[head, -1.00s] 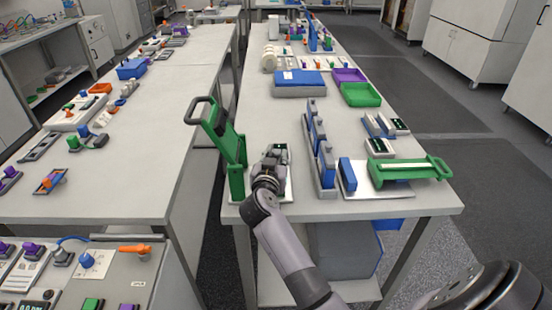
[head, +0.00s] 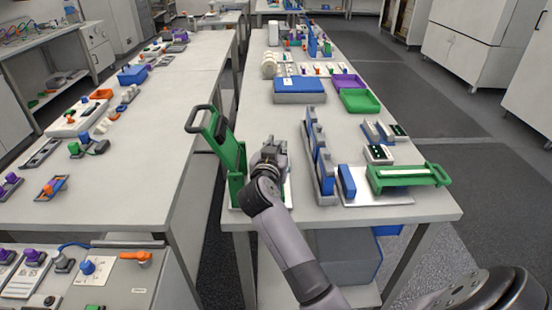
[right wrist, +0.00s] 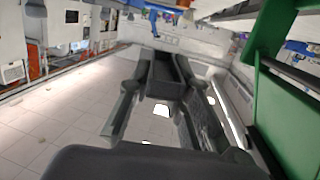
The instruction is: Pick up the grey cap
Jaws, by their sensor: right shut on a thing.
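My right gripper (head: 270,150) is beside the green lever fixture (head: 236,160) at the near left end of the right-hand bench, with its arm reaching up from below. In the right wrist view its two fingers (right wrist: 160,95) are shut on a dark grey piece (right wrist: 165,68), which looks like the grey cap. In the head view the gripper and wrist hide this piece. The green fixture also fills the right side of the right wrist view (right wrist: 290,115). My left gripper is not in view.
To the right stand a blue-and-grey rack (head: 322,170), a blue block (head: 347,182) and a green-handled tray (head: 410,176). Behind are a blue box (head: 300,92), a green bin (head: 360,101) and a purple bin (head: 347,83). The bench between gripper and blue box is clear.

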